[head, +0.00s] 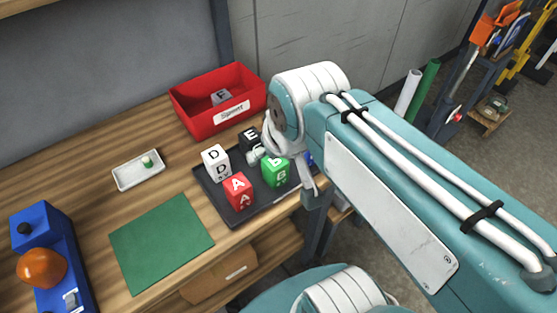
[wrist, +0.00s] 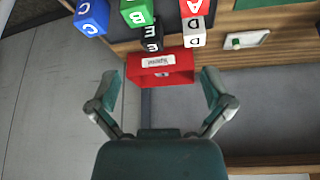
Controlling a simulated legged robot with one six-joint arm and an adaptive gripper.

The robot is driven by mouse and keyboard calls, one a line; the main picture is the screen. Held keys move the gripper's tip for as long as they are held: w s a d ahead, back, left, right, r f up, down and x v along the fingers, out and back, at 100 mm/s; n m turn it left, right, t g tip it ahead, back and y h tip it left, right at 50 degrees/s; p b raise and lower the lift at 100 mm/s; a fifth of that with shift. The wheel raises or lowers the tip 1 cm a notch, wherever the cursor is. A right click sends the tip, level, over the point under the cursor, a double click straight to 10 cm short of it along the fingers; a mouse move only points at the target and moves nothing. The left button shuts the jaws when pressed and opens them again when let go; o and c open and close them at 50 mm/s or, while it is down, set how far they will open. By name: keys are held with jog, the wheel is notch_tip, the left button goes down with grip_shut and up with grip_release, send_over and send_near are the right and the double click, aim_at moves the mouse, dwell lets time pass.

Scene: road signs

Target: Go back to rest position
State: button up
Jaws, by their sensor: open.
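My gripper (wrist: 163,92) shows in the wrist view with its two fingers spread wide and nothing between them. In the head view my arm reaches over the right side of the dark tray (head: 241,217), and its end partly hides the tray. Lettered cubes stand on the tray: white D (head: 216,163), red A (head: 238,190), black E (head: 250,139) and green B (head: 275,172). The blue C cube (wrist: 91,17) is clear in the wrist view but mostly hidden in the head view.
The wooden table (head: 85,165) also holds a green mat (head: 160,243), a white dish (head: 127,180) with a small green item, and a blue box (head: 68,262) with an orange knob. Grey wall panels stand behind. Shelving with tools (head: 490,45) is at the far right.

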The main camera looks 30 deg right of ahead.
jog(key=shift+s+f, duration=1)
jog(key=shift+s, duration=0.1)
jog(key=shift+w, duration=0.1)
dwell(0.6)
